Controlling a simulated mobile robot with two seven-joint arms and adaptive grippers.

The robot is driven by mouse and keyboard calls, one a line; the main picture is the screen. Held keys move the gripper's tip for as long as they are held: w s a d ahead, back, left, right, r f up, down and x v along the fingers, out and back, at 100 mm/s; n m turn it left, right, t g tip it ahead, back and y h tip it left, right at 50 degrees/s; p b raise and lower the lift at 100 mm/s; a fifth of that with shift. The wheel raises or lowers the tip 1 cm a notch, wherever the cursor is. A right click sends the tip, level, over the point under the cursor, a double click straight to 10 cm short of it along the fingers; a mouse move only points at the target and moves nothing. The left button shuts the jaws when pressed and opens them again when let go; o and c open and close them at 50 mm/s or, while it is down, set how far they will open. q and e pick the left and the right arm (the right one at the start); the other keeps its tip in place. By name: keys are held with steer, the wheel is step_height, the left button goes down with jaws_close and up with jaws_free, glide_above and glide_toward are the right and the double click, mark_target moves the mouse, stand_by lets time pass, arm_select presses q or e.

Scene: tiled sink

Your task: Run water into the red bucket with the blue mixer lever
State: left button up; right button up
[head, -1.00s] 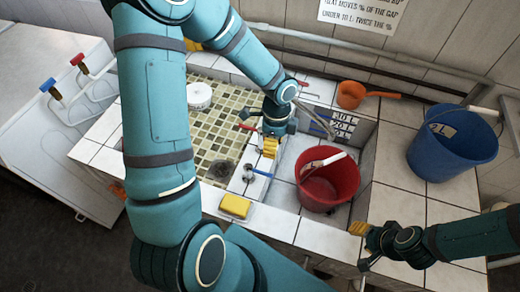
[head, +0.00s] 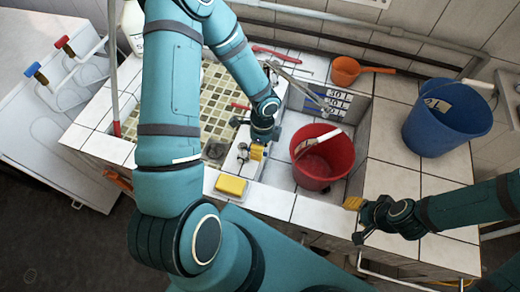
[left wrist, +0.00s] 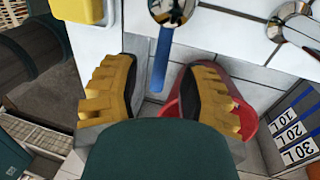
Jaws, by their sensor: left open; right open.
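The red bucket (head: 328,165) stands upright in the white-tiled right basin; I see no water in it. In the left wrist view its rim (left wrist: 245,98) shows behind the right finger. The blue mixer lever (left wrist: 162,62) reaches from a chrome body (left wrist: 172,10) into the gap between my left gripper's (left wrist: 158,95) yellow-padded fingers. I cannot tell whether they touch it. In the head view my left gripper (head: 257,150) is open over the divider left of the bucket and mostly hides the lever. My right gripper (head: 355,219) is open and empty, at the basin's front right.
A metal spout (head: 300,88) slants toward the bucket's basin. A yellow sponge (head: 231,186) lies on the front ledge. A blue bucket (head: 450,120) and an orange scoop (head: 345,70) stand on the right and back tiles. Red and blue taps (head: 37,72) are far left.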

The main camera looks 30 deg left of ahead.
arm_select(q)
steer(key=shift+s+f, duration=0.1)
steer(key=shift+f, duration=0.25)
jaws_close()
steer(key=shift+s+d+f+m+b, duration=0.1)
steer(key=shift+s+m+b, duration=0.25)
steer(key=shift+m, duration=0.25)
steer(key=shift+s+m, duration=0.35)
steer(key=shift+m, duration=0.15)
jaws_free()
steer(key=shift+w, duration=0.1)
